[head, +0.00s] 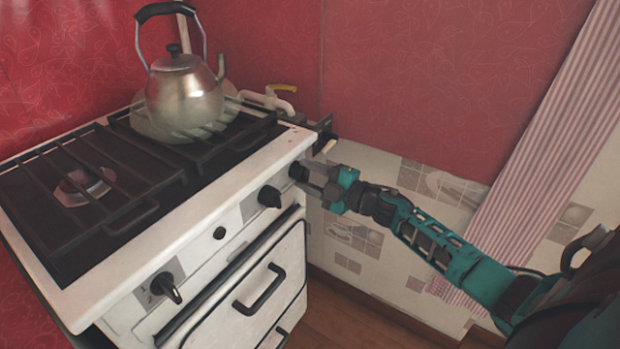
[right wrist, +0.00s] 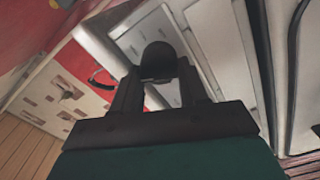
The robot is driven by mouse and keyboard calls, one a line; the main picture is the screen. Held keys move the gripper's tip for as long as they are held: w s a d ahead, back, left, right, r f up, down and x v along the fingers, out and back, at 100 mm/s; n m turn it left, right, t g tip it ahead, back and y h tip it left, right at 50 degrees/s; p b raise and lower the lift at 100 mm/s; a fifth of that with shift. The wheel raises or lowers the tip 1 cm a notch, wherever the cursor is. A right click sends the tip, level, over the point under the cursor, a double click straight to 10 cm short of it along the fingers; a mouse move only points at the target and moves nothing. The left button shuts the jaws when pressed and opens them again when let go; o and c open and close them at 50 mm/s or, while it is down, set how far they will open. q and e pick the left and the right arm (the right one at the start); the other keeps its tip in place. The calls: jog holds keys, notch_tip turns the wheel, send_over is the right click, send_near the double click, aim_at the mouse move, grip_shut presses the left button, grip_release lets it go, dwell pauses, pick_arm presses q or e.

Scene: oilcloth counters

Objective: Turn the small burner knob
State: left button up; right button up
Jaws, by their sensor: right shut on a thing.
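The stove (head: 245,210) has a white front panel with black knobs. My right gripper (head: 312,178) is at the knob (head: 298,171) at the far right end of that panel, and its fingers are shut on it. In the right wrist view the round dark knob (right wrist: 158,60) sits between the two fingertips of my right gripper (right wrist: 158,84). Other black knobs are the middle one (head: 270,197) and the left one (head: 166,288). The knob's pointer mark is too small to read. My left gripper is not in view.
A metal kettle (head: 186,95) stands on the rear right grate. A front burner (head: 84,187) is bare under its grate. The oven door handle (head: 260,290) juts out below the panel. A striped curtain (head: 540,150) hangs at the right. A yellow-handled valve (head: 283,88) is behind the stove.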

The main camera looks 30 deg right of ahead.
jog(key=n+b, duration=0.1)
jog(key=n, duration=0.3)
jog(key=shift+f, duration=0.1)
jog(key=shift+n, duration=0.3)
jog(key=shift+b, duration=0.3)
jog(key=o, duration=1)
jog(key=shift+s, duration=0.3)
jog(key=p+v, duration=0.1)
jog(key=v, duration=1.1)
jog(key=shift+s+d, duration=0.15)
jog(key=shift+d, duration=0.05)
